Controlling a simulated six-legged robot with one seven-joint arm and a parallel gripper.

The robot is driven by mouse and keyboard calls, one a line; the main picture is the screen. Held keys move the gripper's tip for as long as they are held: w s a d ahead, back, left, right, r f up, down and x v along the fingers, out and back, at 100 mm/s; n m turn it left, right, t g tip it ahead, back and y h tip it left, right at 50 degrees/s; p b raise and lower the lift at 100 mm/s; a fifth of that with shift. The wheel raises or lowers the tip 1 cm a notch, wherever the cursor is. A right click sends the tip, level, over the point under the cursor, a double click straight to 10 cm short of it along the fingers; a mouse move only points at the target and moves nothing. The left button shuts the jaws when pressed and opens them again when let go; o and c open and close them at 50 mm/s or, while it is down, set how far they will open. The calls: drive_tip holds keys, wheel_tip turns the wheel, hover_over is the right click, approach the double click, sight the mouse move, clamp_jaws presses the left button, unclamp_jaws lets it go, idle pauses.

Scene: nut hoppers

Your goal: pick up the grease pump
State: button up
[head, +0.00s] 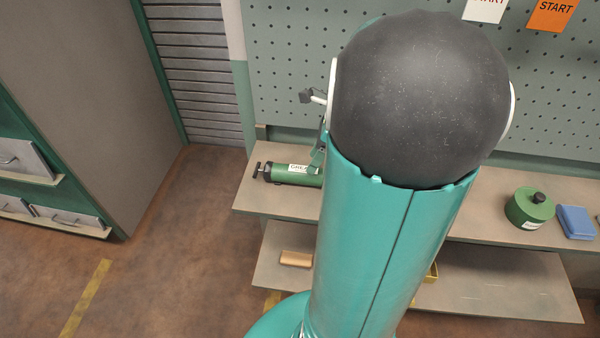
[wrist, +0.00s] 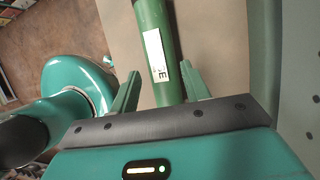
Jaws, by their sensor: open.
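The grease pump is a green cylinder with a white label. In the head view the grease pump (head: 290,174) lies at the left end of the upper shelf, its dark handle end to the left; its right end is hidden behind my arm. In the wrist view the grease pump (wrist: 155,32) runs from the top edge down between the two fingers of my gripper (wrist: 160,82). My gripper is open, with a finger on each side of the cylinder. I cannot tell whether either finger touches it. In the head view my arm hides most of the gripper.
The upper shelf (head: 480,225) stands against a pegboard wall (head: 285,60). A green round canister (head: 530,208) and a blue block (head: 576,222) sit at its right. A tan block (head: 296,259) lies on the lower shelf. Open floor (head: 180,240) lies left, before a cabinet (head: 85,90).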

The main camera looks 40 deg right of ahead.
sight(305, 168)
drive_tip(key=shift+x, duration=2.95)
drive_tip(key=shift+w, duration=0.1)
clamp_jaws()
drive_tip(key=shift+r, duration=0.1)
drive_tip(key=shift+r, duration=0.3)
wheel_tip(305, 168, up, 2)
drive_tip(key=shift+r, duration=0.2)
drive_tip(key=s+r, duration=0.2)
drive_tip(key=s+d+r, duration=0.1)
drive_tip(key=s+r, duration=0.1)
drive_tip(key=r, duration=0.1)
drive_tip(key=shift+s+d+r, duration=0.15)
drive_tip(key=shift+s+r, duration=0.05)
drive_tip(key=s+d+r, duration=0.2)
drive_tip(key=s+r, duration=0.2)
drive_tip(key=s, duration=0.5)
drive_tip(key=shift+d+r, duration=0.25)
drive_tip(key=shift+d, duration=0.05)
drive_tip(key=shift+s, duration=0.1)
